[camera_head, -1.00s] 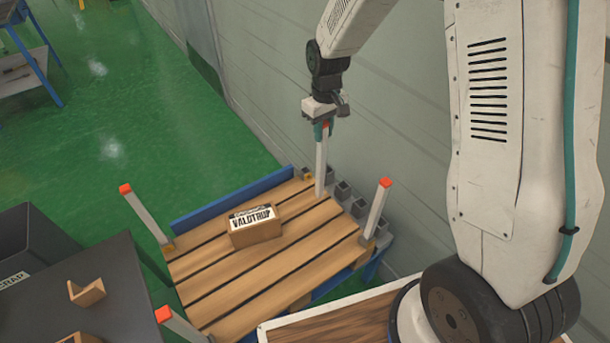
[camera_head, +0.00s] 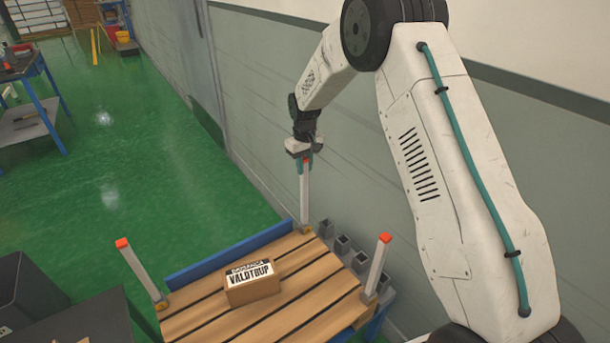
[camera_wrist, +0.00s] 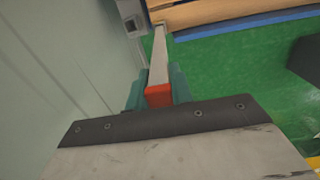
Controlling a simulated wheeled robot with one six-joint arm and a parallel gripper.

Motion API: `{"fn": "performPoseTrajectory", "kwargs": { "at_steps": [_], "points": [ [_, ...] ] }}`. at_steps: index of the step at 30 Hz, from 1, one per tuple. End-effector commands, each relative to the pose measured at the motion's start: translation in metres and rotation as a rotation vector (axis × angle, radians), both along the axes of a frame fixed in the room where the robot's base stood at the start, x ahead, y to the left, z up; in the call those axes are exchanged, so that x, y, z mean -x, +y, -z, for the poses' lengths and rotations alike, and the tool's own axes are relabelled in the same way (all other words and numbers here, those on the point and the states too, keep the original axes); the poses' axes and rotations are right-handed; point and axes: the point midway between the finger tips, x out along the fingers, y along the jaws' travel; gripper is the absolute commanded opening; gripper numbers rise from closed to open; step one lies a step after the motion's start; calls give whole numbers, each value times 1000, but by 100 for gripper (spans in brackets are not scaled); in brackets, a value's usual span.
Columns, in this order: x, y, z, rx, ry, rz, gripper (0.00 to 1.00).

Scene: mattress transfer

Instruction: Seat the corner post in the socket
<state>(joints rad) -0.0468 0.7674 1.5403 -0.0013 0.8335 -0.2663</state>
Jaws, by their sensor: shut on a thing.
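My gripper (camera_head: 304,164) is shut on the red-capped top of a grey corner post (camera_head: 305,197), which hangs upright below it. The post's lower end is at the far corner of the wooden pallet (camera_head: 300,297), by the wall. In the wrist view the post (camera_wrist: 158,58) runs from my gripper (camera_wrist: 158,93) down to the pallet corner. The socket at that corner is mostly hidden by the post; I cannot tell whether the post's end is inside it. Two other red-capped posts, left (camera_head: 140,270) and right (camera_head: 377,265), stand at pallet corners.
A labelled cardboard box (camera_head: 252,284) sits on the pallet. Several grey square tubes (camera_head: 343,246) stand along its right side, close to the wall (camera_head: 245,100). A blue rail (camera_head: 225,258) borders the far edge. A dark bin (camera_head: 30,295) is at left.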

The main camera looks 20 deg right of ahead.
Motion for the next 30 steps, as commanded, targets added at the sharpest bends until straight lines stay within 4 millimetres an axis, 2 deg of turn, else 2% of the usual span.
{"fn": "performPoseTrajectory", "kwargs": {
  "at_steps": [3, 6, 16, 17, 19, 30],
  "points": [
    [0, 0, 19, 0, 2, 0, 0],
    [0, 0, 28, 0, 1, 0, 0],
    [0, 0, 32, 0, 0, 0, 0],
    [0, 0, 32, 0, 1, 0, 25],
    [0, 0, 32, 0, 0, 0, 44],
    [0, 0, 26, 0, -1, 0, 44]
  ]
}}
